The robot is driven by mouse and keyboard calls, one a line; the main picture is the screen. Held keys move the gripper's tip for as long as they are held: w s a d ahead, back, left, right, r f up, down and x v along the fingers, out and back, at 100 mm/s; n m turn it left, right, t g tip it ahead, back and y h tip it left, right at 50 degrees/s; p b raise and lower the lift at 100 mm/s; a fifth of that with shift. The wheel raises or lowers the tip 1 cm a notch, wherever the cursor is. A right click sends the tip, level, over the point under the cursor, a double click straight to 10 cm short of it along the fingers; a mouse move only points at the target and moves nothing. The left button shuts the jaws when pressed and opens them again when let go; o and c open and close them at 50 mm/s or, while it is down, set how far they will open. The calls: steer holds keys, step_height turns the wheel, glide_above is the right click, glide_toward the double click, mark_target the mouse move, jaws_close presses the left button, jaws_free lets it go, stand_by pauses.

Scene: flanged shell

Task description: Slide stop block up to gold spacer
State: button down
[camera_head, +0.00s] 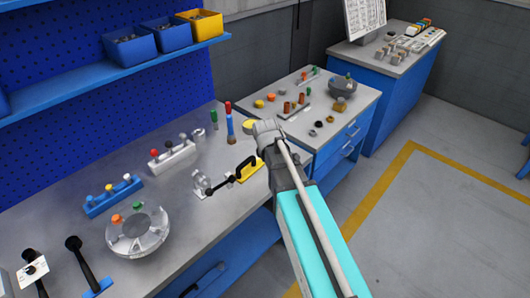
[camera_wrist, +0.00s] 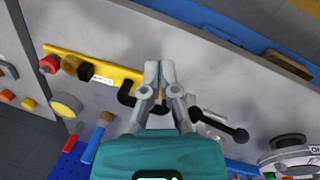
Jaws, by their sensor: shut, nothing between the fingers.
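In the wrist view, a gold round piece (camera_wrist: 71,65), which looks like the gold spacer, sits toward the left end of a yellow rail (camera_wrist: 118,72). A small black block (camera_wrist: 87,72) is right beside it; I cannot tell whether they touch, or whether this is the stop block. A black U-shaped handle (camera_wrist: 126,97) is at the rail's right part. My gripper (camera_wrist: 160,67) is shut and empty, its tips just right of the handle. In the head view, the yellow rail (camera_head: 250,169) lies on the bench, partly beside my arm; its small parts are hidden.
A red knob (camera_wrist: 49,65) is by the rail's left end. A black-knobbed lever (camera_wrist: 239,135) lies to the right of my gripper. In the head view, a round flanged shell (camera_head: 137,232) and a blue block with coloured knobs (camera_head: 112,196) stand on the bench.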

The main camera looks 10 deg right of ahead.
steer(key=w+a+r+n+t+h, duration=0.1)
steer(key=w+a+n, duration=0.2)
steer(key=w+n, duration=1.1)
steer(key=shift+w+n+t+h, duration=0.3)
steer(key=shift+w+h, duration=0.1)
steer(key=shift+w, duration=0.1)
steer(key=shift+d+f, duration=0.1)
steer(key=shift+f, duration=0.05)
steer(key=b+x, duration=0.9)
steer(key=shift+w+f, duration=0.1)
steer(key=shift+f, duration=0.15)
steer(key=shift+d+f, duration=0.1)
steer(key=shift+w+d, duration=0.45)
steer(key=shift+d, duration=0.1)
